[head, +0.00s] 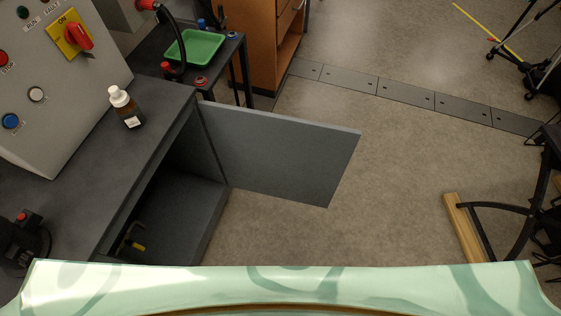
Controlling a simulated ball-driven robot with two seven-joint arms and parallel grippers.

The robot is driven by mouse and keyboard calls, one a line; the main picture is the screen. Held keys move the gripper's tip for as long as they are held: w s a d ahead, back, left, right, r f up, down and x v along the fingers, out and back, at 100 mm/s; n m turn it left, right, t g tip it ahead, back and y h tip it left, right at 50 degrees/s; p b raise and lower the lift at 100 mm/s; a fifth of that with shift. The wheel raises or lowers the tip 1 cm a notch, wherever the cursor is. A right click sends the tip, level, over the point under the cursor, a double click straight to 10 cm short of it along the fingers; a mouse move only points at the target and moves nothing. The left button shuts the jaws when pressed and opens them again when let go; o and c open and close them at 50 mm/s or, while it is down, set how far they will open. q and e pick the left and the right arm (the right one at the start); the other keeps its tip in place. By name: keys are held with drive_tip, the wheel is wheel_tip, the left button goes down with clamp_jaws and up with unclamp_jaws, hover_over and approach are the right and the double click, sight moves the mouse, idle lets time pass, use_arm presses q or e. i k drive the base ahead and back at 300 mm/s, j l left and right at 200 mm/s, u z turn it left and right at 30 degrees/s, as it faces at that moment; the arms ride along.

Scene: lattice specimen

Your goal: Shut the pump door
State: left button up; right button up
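The pump door (275,155) is a flat dark grey panel. It stands wide open, swung out to the right from the dark grey cabinet (75,185). Its hinge side is at the cabinet's far front edge. The cabinet's dark interior shows below the worktop, with a small yellow-handled fitting (136,244) inside. Neither of my grippers is in view.
A brown bottle (126,108) with a white cap and a grey control box (60,80) stand on the worktop. Beyond is a small table with a green tray (195,48). A wood-edged chair (463,228) stands at right. Floor between door and chair is clear.

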sight(303, 160)
drive_tip(key=i+l+z, duration=0.15)
drive_tip(key=l+z, duration=0.2)
drive_tip(key=i+l+z, duration=0.2)
drive_tip(key=l+z, duration=0.15)
drive_tip(key=i+l+z, duration=0.4)
drive_tip(key=i+l+u, duration=0.25)
drive_tip(key=i, duration=0.15)
drive_tip(key=i+l+u, duration=0.2)
drive_tip(key=i, duration=0.15)
drive_tip(key=i+u, duration=0.15)
drive_tip(key=u, duration=0.3)
drive_tip(key=i+l+u, duration=0.1)
drive_tip(key=u, duration=0.4)
drive_tip(key=i+l+u, duration=0.15)
drive_tip(key=u, duration=0.3)
drive_tip(key=i+l+u, duration=0.2)
drive_tip(key=u, duration=0.25)
